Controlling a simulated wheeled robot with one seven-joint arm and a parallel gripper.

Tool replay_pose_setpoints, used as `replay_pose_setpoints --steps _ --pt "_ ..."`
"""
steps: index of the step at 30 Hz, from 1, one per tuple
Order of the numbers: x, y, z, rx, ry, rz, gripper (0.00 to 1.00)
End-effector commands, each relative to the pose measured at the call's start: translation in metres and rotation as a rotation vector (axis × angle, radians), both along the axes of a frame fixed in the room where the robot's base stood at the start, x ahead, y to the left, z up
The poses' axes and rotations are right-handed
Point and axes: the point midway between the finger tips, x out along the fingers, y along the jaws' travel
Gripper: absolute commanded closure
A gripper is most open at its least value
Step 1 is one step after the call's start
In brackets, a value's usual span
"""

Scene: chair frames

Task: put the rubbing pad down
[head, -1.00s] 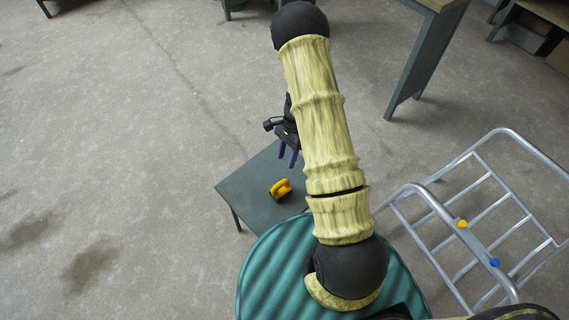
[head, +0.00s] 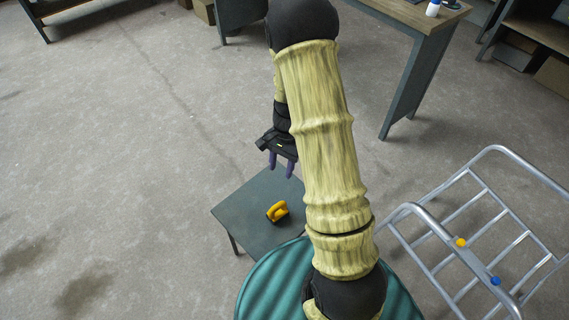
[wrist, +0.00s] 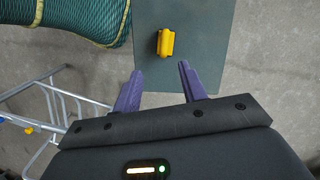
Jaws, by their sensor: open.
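The rubbing pad (head: 277,212), with a yellow handle and a dark base, rests on a small grey-green table (head: 243,203). In the wrist view the pad (wrist: 166,42) sits on the table top (wrist: 205,70), beyond my fingertips. My gripper (head: 280,168) is open and empty, above the far side of the table and apart from the pad. In the wrist view my gripper's purple fingers (wrist: 161,70) are spread with nothing between them. The pad's underside is hidden.
A teal ribbed round thing (head: 262,288) stands close to the table at the near side. A silver tubular chair frame (head: 480,225) with yellow and blue knobs is at the right. A workbench (head: 405,75) is at the back. The floor at the left is clear.

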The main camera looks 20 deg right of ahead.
Motion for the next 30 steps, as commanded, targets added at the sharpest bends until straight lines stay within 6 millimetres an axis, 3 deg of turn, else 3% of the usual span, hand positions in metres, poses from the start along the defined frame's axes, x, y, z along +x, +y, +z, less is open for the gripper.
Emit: replay_pose_setpoints --steps 1,6,15,21,30 --pt "-0.005 0.002 0.018 -0.007 -0.04 0.06 0.58" --pt "-0.025 0.009 0.065 -0.039 -0.166 0.285 0.58" --pt "-0.072 0.021 0.131 -0.127 -0.38 0.693 0.58" --pt "-0.098 0.026 0.153 -0.184 -0.474 0.897 0.58" --pt "-0.102 0.027 0.156 -0.195 -0.487 0.933 0.58"
